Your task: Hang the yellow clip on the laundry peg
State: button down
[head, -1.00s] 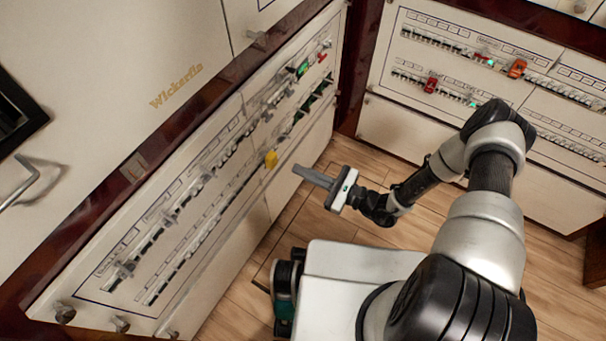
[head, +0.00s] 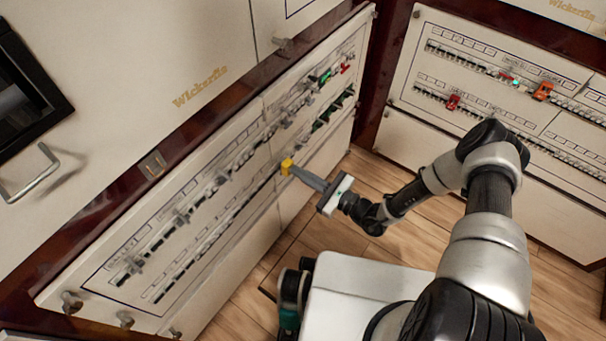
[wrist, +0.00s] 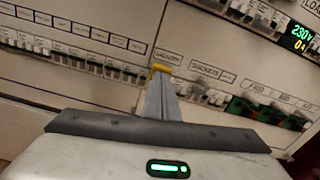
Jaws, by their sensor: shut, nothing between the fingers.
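The yellow clip (head: 286,166) is on the lower breaker row of the left panel. It also shows in the wrist view (wrist: 161,68), right at the fingertips. My gripper (head: 295,171) points at the panel with its tips at or touching the clip; whether they touch, I cannot tell. In the wrist view my gripper (wrist: 160,84) has its fingers together, with nothing seen between them, and they cover the lower part of the clip. I cannot pick out the laundry peg; the labels are too small or blurred to read surely.
The left panel (head: 150,235) carries two rows of breakers, with green and red pieces at its far end. A second panel (head: 470,50) at the back right holds an orange clip (head: 543,91) and a red clip (head: 453,102). Wooden floor (head: 330,240) is open between them.

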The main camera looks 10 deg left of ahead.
jog(key=shift+w+a, duration=0.1)
jog(key=shift+a, duration=0.15)
dwell(0.3)
jog(key=p+v, duration=0.2)
jog(key=v, duration=1.8)
